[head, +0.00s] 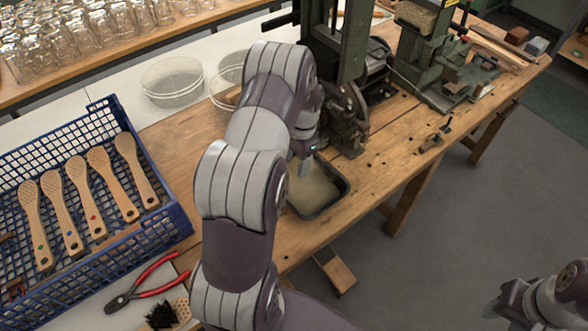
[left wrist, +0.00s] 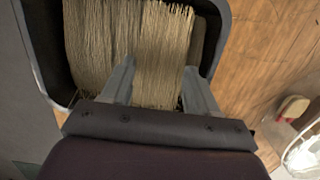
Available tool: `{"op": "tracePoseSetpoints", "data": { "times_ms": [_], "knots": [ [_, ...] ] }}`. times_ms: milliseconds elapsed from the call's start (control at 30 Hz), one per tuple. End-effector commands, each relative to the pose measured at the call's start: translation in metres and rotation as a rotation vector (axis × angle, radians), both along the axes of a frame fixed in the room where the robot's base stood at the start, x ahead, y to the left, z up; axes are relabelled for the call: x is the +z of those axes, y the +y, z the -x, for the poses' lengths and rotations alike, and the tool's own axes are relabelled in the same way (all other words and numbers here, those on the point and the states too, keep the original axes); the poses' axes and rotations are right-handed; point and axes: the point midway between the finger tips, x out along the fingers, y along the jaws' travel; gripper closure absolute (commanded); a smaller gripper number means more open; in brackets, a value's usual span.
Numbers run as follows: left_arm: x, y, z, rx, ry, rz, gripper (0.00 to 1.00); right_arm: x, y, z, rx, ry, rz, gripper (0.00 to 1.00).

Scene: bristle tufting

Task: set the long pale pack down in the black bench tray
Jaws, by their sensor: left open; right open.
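The black bench tray (head: 338,201) sits on the wooden bench, with pale bristle material (head: 312,190) inside it. In the left wrist view the tray (left wrist: 222,22) holds the long pale pack (left wrist: 162,55), whose bristles lie between my left fingers. More pale bristles (left wrist: 90,40) lie beside it to the left; I cannot tell where one bundle ends. My left gripper (left wrist: 158,88) is open, its fingers down in the tray on either side of the pack. In the head view my arm hides most of that gripper. My right gripper (head: 492,307) is open and empty at the lower right, over the floor.
A blue crate (head: 165,228) with several wooden brush backs stands at the left. Red pliers (head: 140,285) and a black-bristled brush (head: 163,314) lie in front of it. A green machine (head: 340,60) stands just behind the tray. Clear round dishes (head: 172,80) sit farther back.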

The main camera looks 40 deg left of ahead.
Motion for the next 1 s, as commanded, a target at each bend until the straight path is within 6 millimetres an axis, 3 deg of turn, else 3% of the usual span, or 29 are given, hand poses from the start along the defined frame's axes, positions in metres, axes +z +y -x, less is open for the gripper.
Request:
{"op": "tracePoseSetpoints", "data": {
  "times_ms": [233,267,367,467,567,600,733,867,1000],
  "knots": [
    [0.062,-0.003,-0.01,0.0,-0.003,-0.001,0.41,-0.005,0.0,0.0,0.0,0.0,0.0,0.57],
    [0.072,-0.003,-0.01,0.0,-0.003,0.0,0.41,0.002,0.0,0.0,0.0,0.001,0.0,0.57],
    [0.084,-0.004,-0.012,0.0,-0.001,0.0,0.41,0.009,0.0,0.0,0.0,0.0,0.0,0.57],
    [0.095,-0.024,-0.007,0.013,-0.024,-0.003,0.41,0.01,0.0,0.0,0.0,0.0,0.0,0.57],
    [0.112,-0.073,0.014,0.061,-0.091,-0.005,0.41,0.009,0.0,0.0,0.0,0.0,0.0,0.57],
    [0.119,-0.095,0.028,0.087,-0.125,-0.004,0.41,0.009,0.0,0.0,0.0,0.0,0.0,0.57],
    [0.13,-0.148,0.083,0.175,-0.213,0.016,0.41,0.009,0.0,0.0,0.0,0.0,0.0,0.57],
    [0.131,-0.172,0.125,0.239,-0.259,0.038,0.41,0.009,0.0,0.0,0.0,0.0,0.0,0.57],
    [0.13,-0.177,0.137,0.26,-0.27,0.044,0.41,0.009,0.0,0.0,0.0,0.0,0.0,0.57]
  ]
}}
